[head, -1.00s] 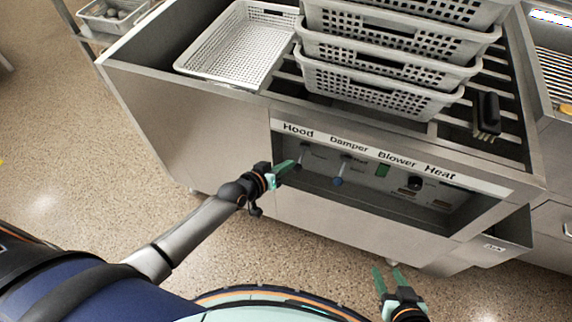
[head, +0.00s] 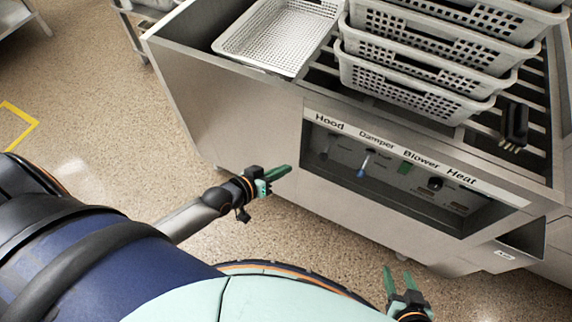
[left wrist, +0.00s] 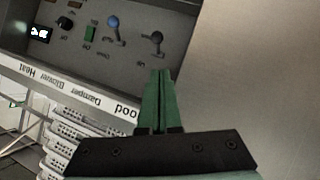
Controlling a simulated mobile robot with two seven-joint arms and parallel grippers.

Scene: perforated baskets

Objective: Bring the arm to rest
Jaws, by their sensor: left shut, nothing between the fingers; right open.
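My left gripper (head: 279,174) is shut and empty, to the left of the steel unit's recessed control panel (head: 395,180) in the head view. In the left wrist view its green fingers (left wrist: 159,100) are pressed together, with the panel's switches and knobs beyond them at the upper left. My right gripper (head: 397,277) is open and empty at the bottom of the head view, in front of the unit. The panel label reads Hood, Damper, Blower, Heat. A blue-tipped lever (head: 363,165) sits under Damper; it also shows in the left wrist view (left wrist: 113,23).
A stack of grey perforated baskets (head: 415,85) stands on the unit's slatted top. A single white basket (head: 278,35) lies left of it. A black-handled brush (head: 514,125) lies at right.

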